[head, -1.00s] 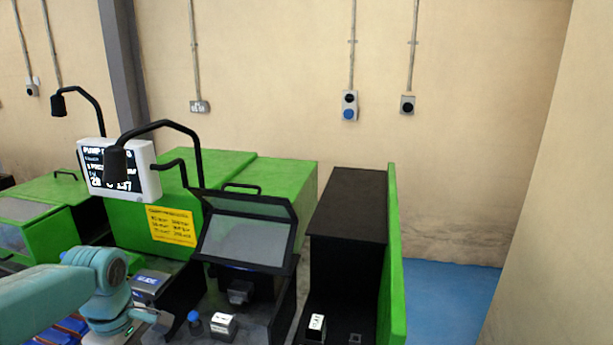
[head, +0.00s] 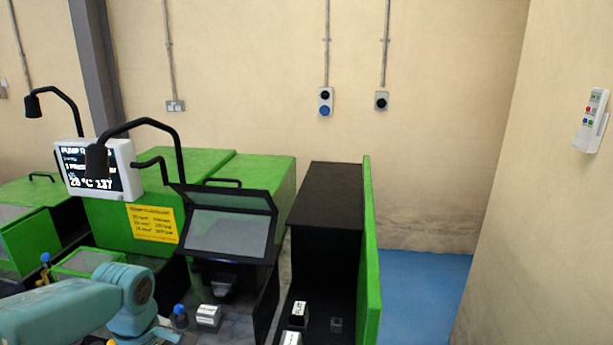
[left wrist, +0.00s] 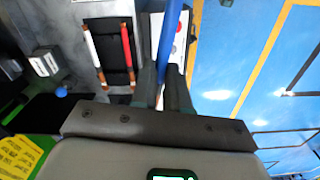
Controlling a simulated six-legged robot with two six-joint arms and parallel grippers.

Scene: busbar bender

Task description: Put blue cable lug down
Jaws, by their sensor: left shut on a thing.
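My left gripper (left wrist: 164,90) is shut on the blue cable lug (left wrist: 167,38), a narrow blue piece that points away from the wrist between the two grey fingers. Its far end runs out of the top of the left wrist view. In the head view my left gripper (head: 155,338) is at the bottom edge, partly cut off, and the lug cannot be made out there. My right gripper is in neither view.
The bender's green housing (head: 150,205) and tilted clear guard (head: 225,232) stand behind my left arm. A black bay (head: 330,255) holds small labelled blocks.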

